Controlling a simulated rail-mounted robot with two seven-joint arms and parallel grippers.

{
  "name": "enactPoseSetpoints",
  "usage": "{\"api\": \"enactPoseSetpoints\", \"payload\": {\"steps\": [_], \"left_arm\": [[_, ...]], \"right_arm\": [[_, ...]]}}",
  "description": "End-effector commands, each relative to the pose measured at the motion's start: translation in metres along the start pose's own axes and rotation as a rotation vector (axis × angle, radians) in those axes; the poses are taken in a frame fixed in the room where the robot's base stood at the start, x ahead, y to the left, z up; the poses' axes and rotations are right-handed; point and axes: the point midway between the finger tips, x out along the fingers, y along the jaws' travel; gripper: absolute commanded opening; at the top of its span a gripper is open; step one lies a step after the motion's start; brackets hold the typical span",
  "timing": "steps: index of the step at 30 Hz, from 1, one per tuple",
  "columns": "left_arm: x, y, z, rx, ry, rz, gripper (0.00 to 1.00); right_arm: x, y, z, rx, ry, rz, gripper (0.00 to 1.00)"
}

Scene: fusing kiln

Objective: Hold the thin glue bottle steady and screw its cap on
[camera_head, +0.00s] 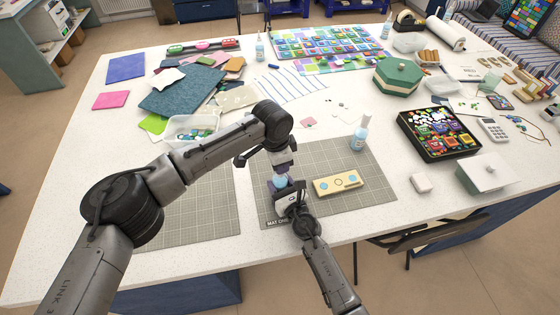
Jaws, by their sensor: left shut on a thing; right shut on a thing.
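A thin pale blue glue bottle (280,182) stands over the front of the grey-green cutting mat, mostly covered by my grippers. My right gripper (281,189) comes in from the front and is shut on the bottle's body. My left gripper (281,168) reaches down from above and is shut at the bottle's top, where the cap is. The cap itself is hidden between the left fingers, so I cannot tell how it sits on the bottle. The two grippers are close together, one above the other.
A cream block with round recesses (337,184) lies just right of the grippers. A second blue bottle (360,135) stands behind it on the mat (385,203). A clear tub (190,130) is at left, a black tray (439,133) at right. The mat's front right is clear.

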Motion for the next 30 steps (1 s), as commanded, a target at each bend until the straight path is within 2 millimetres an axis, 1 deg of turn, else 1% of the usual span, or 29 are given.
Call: {"api": "enactPoseSetpoints", "payload": {"steps": [17, 30], "left_arm": [[0.0008, -0.0005, -0.0005, 1.035, 0.001, 0.125, 0.04], [0.0009, -0.0006, -0.0007, 1.873, -0.002, 0.225, 0.04]], "right_arm": [[-0.0002, -0.0002, -0.0005, 0.000, 0.001, 0.000, 0.00], [-0.0003, -0.0001, -0.0006, 0.000, 0.001, 0.000, 0.00]]}}
